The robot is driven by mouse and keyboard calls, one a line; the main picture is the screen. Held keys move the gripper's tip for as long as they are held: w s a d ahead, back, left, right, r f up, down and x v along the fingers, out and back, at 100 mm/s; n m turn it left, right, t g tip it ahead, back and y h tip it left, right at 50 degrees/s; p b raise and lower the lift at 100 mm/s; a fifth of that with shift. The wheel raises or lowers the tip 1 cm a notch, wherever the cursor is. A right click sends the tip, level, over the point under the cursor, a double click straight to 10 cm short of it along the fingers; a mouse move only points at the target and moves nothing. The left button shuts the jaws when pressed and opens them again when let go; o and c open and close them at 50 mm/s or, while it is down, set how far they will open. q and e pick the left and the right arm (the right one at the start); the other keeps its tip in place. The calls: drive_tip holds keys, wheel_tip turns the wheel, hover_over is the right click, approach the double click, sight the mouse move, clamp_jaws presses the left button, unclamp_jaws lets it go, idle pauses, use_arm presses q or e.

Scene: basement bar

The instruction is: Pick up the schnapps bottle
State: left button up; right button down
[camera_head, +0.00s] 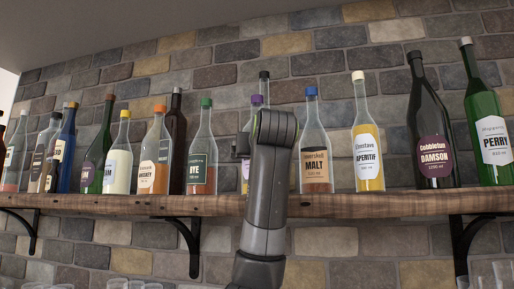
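No label that I can read says schnapps. One arm of mine rises from the bottom centre, leaning slightly right, and seems to be the left one. A small dark part of its gripper (241,146) shows beside the purple-capped bottle. The fingers are hidden, so their opening and any contact cannot be told. No second gripper shows.
The wooden shelf (347,206) on black brackets runs along a stone wall. The rye bottle (203,155) stands left of my arm and the malt bottle (313,150) close on its right. Several other bottles line both sides. Glasses (500,272) show at the bottom edge.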

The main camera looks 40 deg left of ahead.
use_arm(q)
drive_tip(key=shift+w+a, duration=0.2)
drive_tip(key=shift+a, duration=0.15)
drive_tip(key=shift+d, duration=0.1)
drive_tip(key=shift+d, duration=0.1)
drive_tip(key=shift+c, duration=0.8)
drive_tip(key=c, duration=1.2)
drive_tip(key=shift+r, duration=0.15)
drive_tip(key=shift+c, duration=0.2)
